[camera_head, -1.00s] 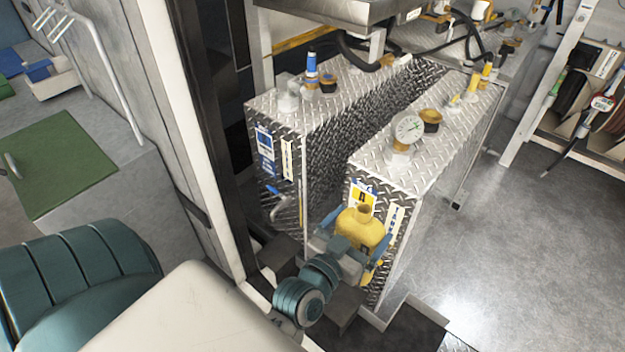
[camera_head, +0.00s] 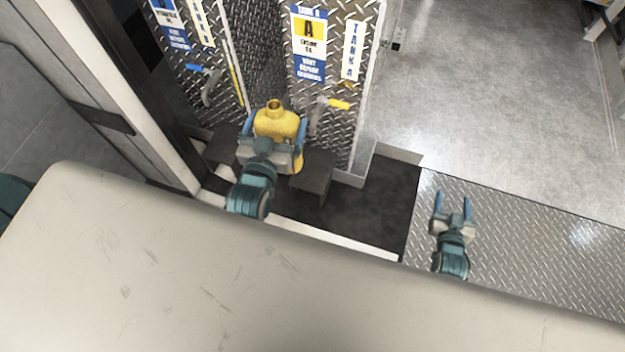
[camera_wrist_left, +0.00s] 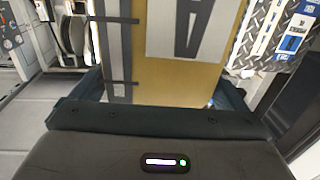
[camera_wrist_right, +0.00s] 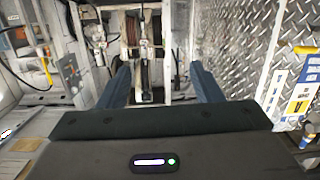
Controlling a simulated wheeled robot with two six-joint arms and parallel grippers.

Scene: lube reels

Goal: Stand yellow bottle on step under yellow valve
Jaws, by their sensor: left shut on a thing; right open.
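The yellow bottle (camera_head: 280,124) is upright in my left gripper (camera_head: 272,148), which is shut on its sides. Its yellow side with a grey label (camera_wrist_left: 180,80) fills much of the left wrist view. The yellow valve (camera_head: 338,104) is on the front of the right-hand tank, to the right of the bottle and apart from it. A dark step (camera_head: 312,180) is below that valve, to the lower right of the bottle. Whether the bottle's base touches anything is hidden by my gripper. My right gripper (camera_head: 453,205) is open and empty over the tread plate; its fingers also show in the right wrist view (camera_wrist_right: 163,85).
A blue valve (camera_head: 205,75) is on the left-hand tank, with another dark step (camera_head: 222,150) below it. A pale post (camera_head: 130,90) stands left of the tanks. Bare floor (camera_head: 480,100) and tread plate (camera_head: 540,240) lie to the right.

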